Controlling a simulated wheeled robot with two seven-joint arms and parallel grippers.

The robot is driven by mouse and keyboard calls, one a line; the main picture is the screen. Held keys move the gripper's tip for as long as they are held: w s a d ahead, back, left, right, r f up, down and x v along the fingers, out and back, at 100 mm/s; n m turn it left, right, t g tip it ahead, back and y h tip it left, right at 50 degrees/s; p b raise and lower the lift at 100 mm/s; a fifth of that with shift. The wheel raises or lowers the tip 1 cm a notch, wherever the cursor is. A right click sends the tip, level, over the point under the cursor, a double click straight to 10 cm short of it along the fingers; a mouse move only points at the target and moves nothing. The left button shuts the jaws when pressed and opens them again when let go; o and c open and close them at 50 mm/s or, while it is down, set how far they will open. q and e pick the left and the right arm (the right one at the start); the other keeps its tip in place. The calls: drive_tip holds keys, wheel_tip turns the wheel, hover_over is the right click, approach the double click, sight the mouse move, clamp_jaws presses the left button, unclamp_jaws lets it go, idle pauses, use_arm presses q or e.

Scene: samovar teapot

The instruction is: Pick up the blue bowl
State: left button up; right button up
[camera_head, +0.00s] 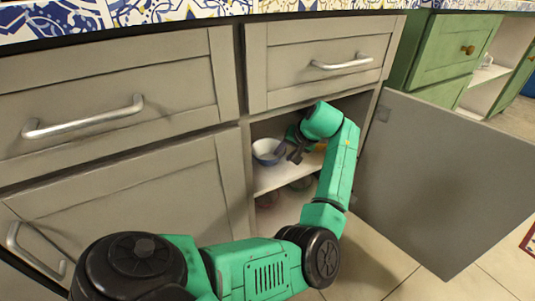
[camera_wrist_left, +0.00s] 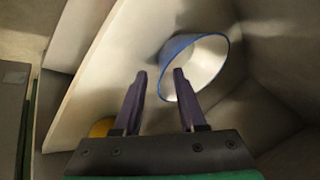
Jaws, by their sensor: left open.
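The blue bowl (camera_head: 268,151) stands on the upper shelf inside the open cabinet, at the left side. It is blue outside and white inside. In the left wrist view the bowl (camera_wrist_left: 204,62) shows its white inside and blue rim, just beyond the fingertips. My left gripper (camera_head: 294,155) reaches into the cabinet from the right, close beside the bowl. In the left wrist view the gripper (camera_wrist_left: 159,75) is open, with nothing between its fingers. The right fingertip overlaps the bowl's rim in the picture; I cannot tell whether it touches. My right gripper is not in view.
The shelf (camera_head: 270,181) has a yellow item (camera_wrist_left: 102,127) near the gripper. Dishes (camera_head: 268,199) sit on the level below. The open grey door (camera_head: 440,180) stands to the right. A drawer (camera_head: 320,65) is above the opening, and a frame post bounds its left.

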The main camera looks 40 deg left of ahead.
use_arm(q)
clamp_jaws()
idle(1.4)
